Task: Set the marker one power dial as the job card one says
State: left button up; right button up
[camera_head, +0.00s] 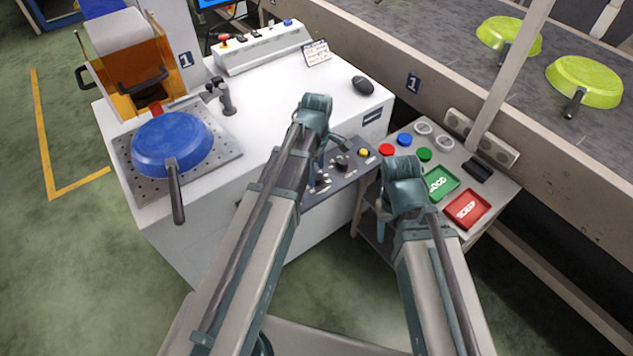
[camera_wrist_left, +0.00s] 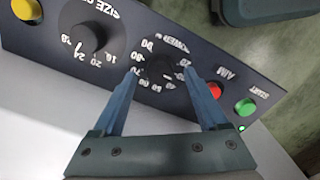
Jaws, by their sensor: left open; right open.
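The power dial (camera_wrist_left: 160,70) is a dark knob with a white number scale on the marker's dark control panel (camera_head: 335,187). In the left wrist view my left gripper (camera_wrist_left: 162,73) is open, its fingers on either side of this dial. I cannot tell whether they touch it, and the pointer is not clear. In the head view my left gripper (camera_head: 322,172) is over the panel and hides much of the dial. The job card (camera_head: 317,52) stands on marker one (camera_head: 285,95); its writing is too small to read. My right gripper (camera_head: 383,222) is open beside the side table.
The size dial (camera_wrist_left: 86,38) and yellow button (camera_wrist_left: 25,9) sit beside the power dial; red (camera_wrist_left: 215,90) and green (camera_wrist_left: 245,107) buttons are opposite. A blue pan (camera_head: 172,143) rests on the perforated plate. A side table holds green (camera_head: 440,184) and red (camera_head: 467,208) trays.

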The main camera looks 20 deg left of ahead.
pick_arm(q)
jog(key=shift+f+b, duration=0.5)
jog(key=shift+f, duration=0.45)
jog(key=shift+c, duration=0.3)
grip_shut()
